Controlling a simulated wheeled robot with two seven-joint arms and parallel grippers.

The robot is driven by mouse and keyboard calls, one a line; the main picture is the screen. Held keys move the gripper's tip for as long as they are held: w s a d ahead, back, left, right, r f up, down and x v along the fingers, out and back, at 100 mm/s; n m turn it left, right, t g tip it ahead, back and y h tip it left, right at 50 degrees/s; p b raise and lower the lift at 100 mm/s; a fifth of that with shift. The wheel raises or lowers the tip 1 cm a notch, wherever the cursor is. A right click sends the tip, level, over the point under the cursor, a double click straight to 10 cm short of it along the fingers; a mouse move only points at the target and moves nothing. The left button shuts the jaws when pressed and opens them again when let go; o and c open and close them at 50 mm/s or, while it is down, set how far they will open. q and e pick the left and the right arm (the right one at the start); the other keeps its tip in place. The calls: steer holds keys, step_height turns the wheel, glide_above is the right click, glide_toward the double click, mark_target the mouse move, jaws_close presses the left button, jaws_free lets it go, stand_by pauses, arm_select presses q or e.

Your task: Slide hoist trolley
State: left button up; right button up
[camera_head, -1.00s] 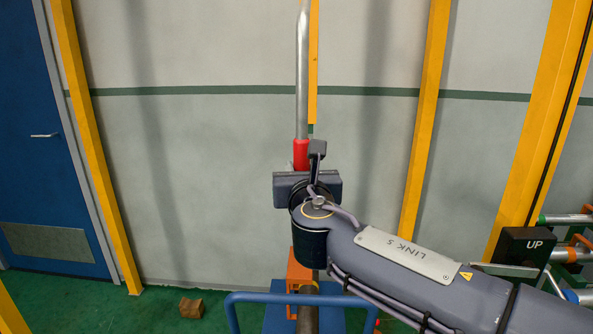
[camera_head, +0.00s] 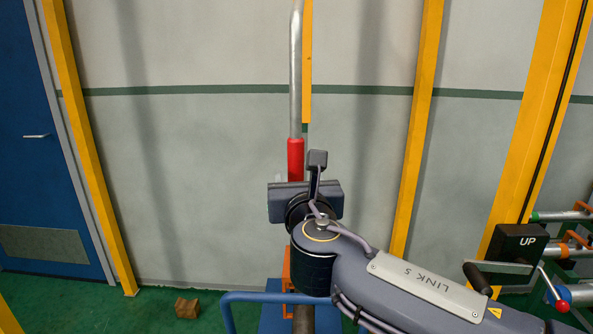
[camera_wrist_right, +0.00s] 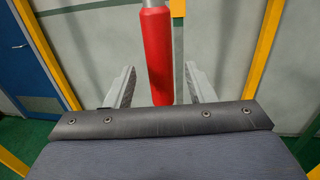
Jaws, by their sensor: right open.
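A silver pole (camera_head: 296,75) hangs down in front of the wall, with a red grip (camera_head: 296,158) at its lower end. The trolley that it may hang from is above the picture. My right gripper (camera_head: 293,181) is at the lower part of the red grip, and its body hides the grip's bottom end in the head view. In the right wrist view the red grip (camera_wrist_right: 159,60) stands upright between the two spread fingers (camera_wrist_right: 160,88), with a gap on each side. Whether it is fully within their reach is hard to tell. My left gripper is not in view.
Yellow posts (camera_head: 418,120) stand along the wall. A blue rail (camera_head: 250,297) and an orange part (camera_head: 287,270) are below my arm. A brown block (camera_head: 187,308) lies on the floor.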

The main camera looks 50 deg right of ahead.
steer(key=v, duration=0.3)
steer(key=shift+a, duration=0.1)
stand_by(0.4)
steer(key=s+a+f+m+g+y+p, duration=0.1)
steer(key=s+a+f+m+g+y, duration=0.2)
steer(key=f+m, duration=0.55)
steer(key=s+a+f+m+g+y, duration=0.1)
steer(key=a+f+m+g+y, duration=0.2)
steer(key=f+m, duration=0.55)
steer(key=s+a+f+m+g+y, duration=0.1)
steer(key=s+a+f+m+y, duration=0.1)
steer(key=a+f+m+y, duration=0.1)
steer(key=s+a+f+m+g+y, duration=0.1)
steer(key=s+a+f+m+y, duration=0.2)
steer(key=a+m+y, duration=0.3)
steer(key=a+f+m+p, duration=0.1)
steer(key=a+m, duration=0.1)
steer(key=shift+a+f+m, duration=0.3)
steer(key=shift+a+m, duration=0.05)
steer(key=shift+m, duration=0.05)
steer(key=shift+s+a+m, duration=0.1)
steer(key=shift+a+m, duration=0.2)
steer(key=shift+m, duration=0.1)
steer(key=shift+c, duration=0.2)
